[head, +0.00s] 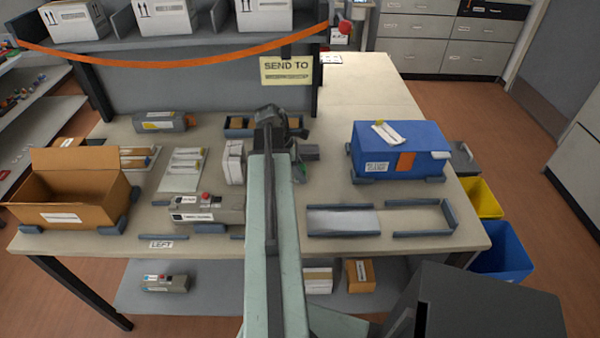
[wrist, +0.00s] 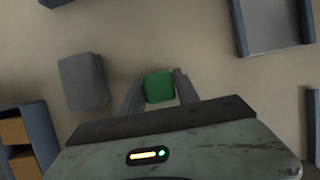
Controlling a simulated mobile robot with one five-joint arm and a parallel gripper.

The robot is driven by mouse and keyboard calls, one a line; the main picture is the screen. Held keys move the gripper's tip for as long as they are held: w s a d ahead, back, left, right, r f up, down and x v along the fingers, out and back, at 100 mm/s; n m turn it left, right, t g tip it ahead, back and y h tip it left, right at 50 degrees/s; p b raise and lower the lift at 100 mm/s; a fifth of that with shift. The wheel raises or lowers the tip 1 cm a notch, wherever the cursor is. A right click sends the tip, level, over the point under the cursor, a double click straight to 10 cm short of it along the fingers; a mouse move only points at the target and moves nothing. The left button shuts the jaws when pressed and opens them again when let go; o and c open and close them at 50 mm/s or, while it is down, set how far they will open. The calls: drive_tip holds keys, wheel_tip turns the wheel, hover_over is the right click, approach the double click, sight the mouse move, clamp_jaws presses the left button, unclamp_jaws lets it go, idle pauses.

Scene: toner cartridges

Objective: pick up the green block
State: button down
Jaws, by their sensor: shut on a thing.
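The green block (wrist: 158,86) sits between the two grey fingers of my gripper (wrist: 159,92) in the wrist view. The fingers are shut on it from both sides. I cannot tell whether the block touches the table or is held just above it. In the head view my arm covers most of the gripper and block; only a small green patch shows by the right side of the arm. A grey block (wrist: 83,81) lies apart from the fingers, to the left in the wrist view.
The table (head: 345,105) holds an open cardboard box (head: 75,200) on the left, a blue box (head: 400,150) on the right, and a toner cartridge (head: 205,210) on the left. Blue-grey rails frame a metal plate (head: 342,221) at front right. The table's back right is clear.

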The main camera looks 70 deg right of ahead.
sight(301, 167)
wheel_tip(301, 167, up, 10)
drive_tip(key=p, duration=0.9)
drive_tip(key=shift+p, duration=0.35)
drive_tip(key=shift+f, duration=0.1)
drive_tip(key=c, duration=1.7)
unclamp_jaws()
drive_tip(key=shift+c, duration=0.2)
drive_tip(key=c, duration=0.3)
drive_tip(key=shift+c, duration=0.2)
